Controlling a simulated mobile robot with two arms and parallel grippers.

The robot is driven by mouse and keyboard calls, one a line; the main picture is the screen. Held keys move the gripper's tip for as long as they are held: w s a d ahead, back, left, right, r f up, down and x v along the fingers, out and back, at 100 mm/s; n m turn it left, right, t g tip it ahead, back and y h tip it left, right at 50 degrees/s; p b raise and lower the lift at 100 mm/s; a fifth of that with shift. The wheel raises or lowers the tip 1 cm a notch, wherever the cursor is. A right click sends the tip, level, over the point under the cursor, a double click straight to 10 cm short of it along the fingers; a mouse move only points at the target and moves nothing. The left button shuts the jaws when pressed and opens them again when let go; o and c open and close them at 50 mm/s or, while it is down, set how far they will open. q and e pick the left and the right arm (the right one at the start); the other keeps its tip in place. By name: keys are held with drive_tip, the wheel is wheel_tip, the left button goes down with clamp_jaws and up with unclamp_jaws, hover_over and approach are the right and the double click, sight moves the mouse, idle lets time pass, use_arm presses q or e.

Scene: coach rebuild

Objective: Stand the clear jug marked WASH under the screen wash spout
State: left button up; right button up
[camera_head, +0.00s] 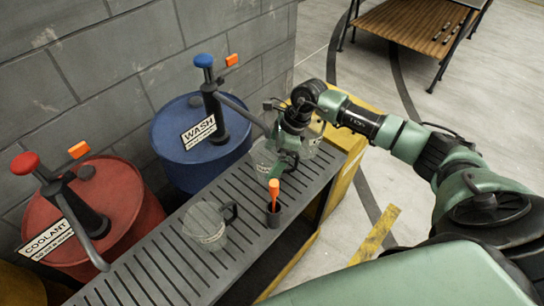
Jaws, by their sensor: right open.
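The blue drum (190,155) has a white WASH label and a hand pump with a blue knob. Its spout (245,114) reaches right, over the slatted grey bench (160,262). A clear jug (264,157) stands on the bench near the spout's end, partly behind my right gripper. Another clear jug (309,142) is just right of it, also partly hidden by my gripper. A third clear jug (207,226) with a dark handle stands nearer. The jugs' markings are too small to read. My right gripper (284,136) is open among the two far jugs; contact cannot be told. My left gripper is out of view.
A red COOLANT drum (105,212) with its own pump stands at the left. A dark cup (273,214) holding an orange-handled tool is at the bench's front edge. A grey block wall (120,60) is behind. A wooden table (415,28) stands far back.

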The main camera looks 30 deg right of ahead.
drive_tip(key=b+v, duration=0.2)
drive_tip(key=v, duration=1)
drive_tip(key=shift+r, duration=0.15)
idle(0.7)
